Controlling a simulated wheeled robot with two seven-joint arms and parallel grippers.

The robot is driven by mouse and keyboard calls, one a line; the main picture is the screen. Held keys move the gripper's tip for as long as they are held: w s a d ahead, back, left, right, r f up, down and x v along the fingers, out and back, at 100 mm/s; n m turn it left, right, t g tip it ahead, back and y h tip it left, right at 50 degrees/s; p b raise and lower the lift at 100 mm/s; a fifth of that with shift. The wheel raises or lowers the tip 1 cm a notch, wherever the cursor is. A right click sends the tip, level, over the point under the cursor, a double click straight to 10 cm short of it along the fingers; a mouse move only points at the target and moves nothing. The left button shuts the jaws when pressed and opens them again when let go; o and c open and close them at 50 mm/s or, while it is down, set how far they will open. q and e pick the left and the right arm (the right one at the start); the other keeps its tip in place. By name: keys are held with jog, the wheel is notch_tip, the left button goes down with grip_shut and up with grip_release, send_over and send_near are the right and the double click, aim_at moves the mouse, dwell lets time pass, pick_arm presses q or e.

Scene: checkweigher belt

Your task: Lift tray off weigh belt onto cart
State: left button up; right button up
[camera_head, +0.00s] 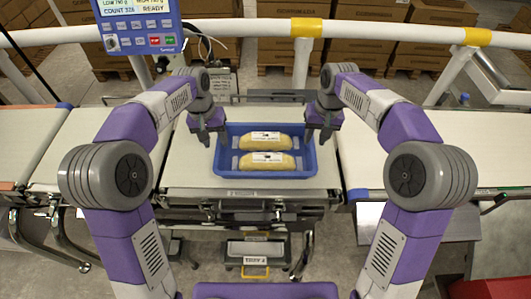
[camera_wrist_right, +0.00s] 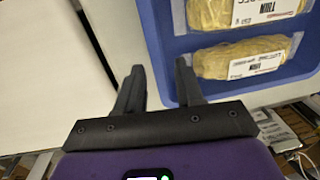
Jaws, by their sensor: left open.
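The blue tray (camera_head: 265,175) sits on the pale weigh belt (camera_head: 188,165) in the head view. Two yellow wrapped packs, a far one (camera_head: 285,137) and a near one (camera_head: 245,162), lie in it with white labels. My left gripper (camera_head: 208,140) is at the tray's left side, fingers pointing down; its contact with the rim is unclear. My right gripper (camera_head: 321,138) is at the tray's right side. In the right wrist view my right gripper (camera_wrist_right: 161,85) is open, its two fingers apart, with the edge of the blue tray (camera_wrist_right: 158,50) lying between their lines.
White conveyor belts continue left (camera_head: 85,145) and right (camera_head: 420,160). A blue display panel (camera_head: 138,25) stands at the back left. A white rail (camera_head: 250,28) with yellow bands crosses behind, with cardboard boxes (camera_head: 445,15) beyond. A yellow-handled bin (camera_head: 255,262) is below the front edge.

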aim_at(219, 147)
pick_arm(q)
jog(key=f, duration=0.5)
jog(key=shift+d+f, duration=0.3)
jog(key=shift+f, duration=0.1)
pick_arm(e)
jog(key=f, duration=0.6)
jog(key=shift+a, duration=0.3)
pick_arm(q)
jog(key=c, duration=0.7)
pick_arm(e)
jog(key=shift+r, duration=0.1)
grip_shut()
pick_arm(q)
grip_shut()
jog(key=shift+d, duration=0.1)
pick_arm(e)
jog(key=shift+a, duration=0.1)
